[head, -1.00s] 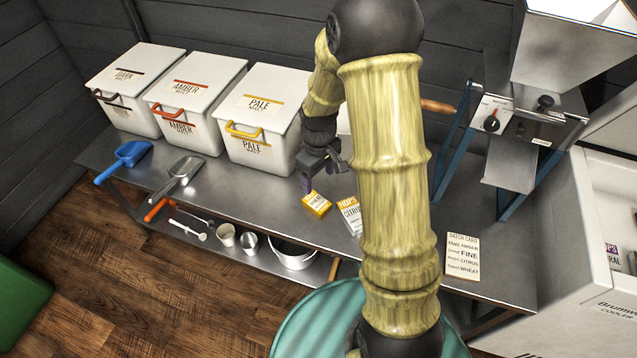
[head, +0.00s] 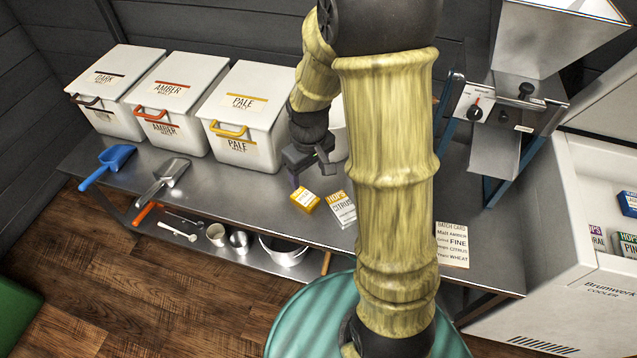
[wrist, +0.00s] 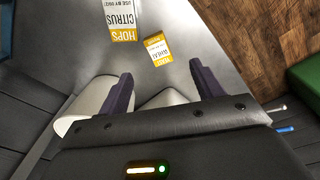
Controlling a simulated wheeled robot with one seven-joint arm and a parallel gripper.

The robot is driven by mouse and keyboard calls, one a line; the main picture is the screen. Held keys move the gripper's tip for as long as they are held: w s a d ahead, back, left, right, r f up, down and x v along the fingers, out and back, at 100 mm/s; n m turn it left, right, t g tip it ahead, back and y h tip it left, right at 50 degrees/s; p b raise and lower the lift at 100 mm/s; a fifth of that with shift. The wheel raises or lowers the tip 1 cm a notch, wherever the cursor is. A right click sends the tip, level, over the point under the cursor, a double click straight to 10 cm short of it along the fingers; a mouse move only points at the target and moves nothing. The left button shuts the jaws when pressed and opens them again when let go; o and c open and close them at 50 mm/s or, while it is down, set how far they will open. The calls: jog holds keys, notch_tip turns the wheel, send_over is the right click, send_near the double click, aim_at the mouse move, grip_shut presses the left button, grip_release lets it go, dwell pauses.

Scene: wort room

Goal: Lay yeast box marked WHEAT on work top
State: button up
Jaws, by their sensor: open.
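The small yellow-and-white yeast box (head: 305,200) lies on the steel work top (head: 385,228). In the wrist view the yeast box (wrist: 158,49) reads WHEAT on its label. My gripper (head: 302,176) is just behind and above the box in the head view. In the wrist view my gripper's fingers (wrist: 162,88) are spread wide, with nothing between their tips, and the box lies beyond them. The HOPS CITRUS packet (head: 341,208) lies beside the box on its right; it also shows in the wrist view (wrist: 122,18).
Malt bins marked DARK, AMBER and PALE (head: 240,115) stand along the back. A blue scoop (head: 107,166) and a metal scoop (head: 165,178) lie at the left. A batch card (head: 452,244) lies at the right, near the mill (head: 510,110) and the open cooler (head: 590,270).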

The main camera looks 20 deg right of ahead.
jog(key=s+r+m+t, duration=0.1)
jog(key=s+r+m, duration=0.3)
jog(key=s, duration=0.5)
jog(key=shift+s+a+r+t, duration=0.2)
jog(key=shift+s+r+t, duration=0.15)
jog(key=shift+r, duration=0.45)
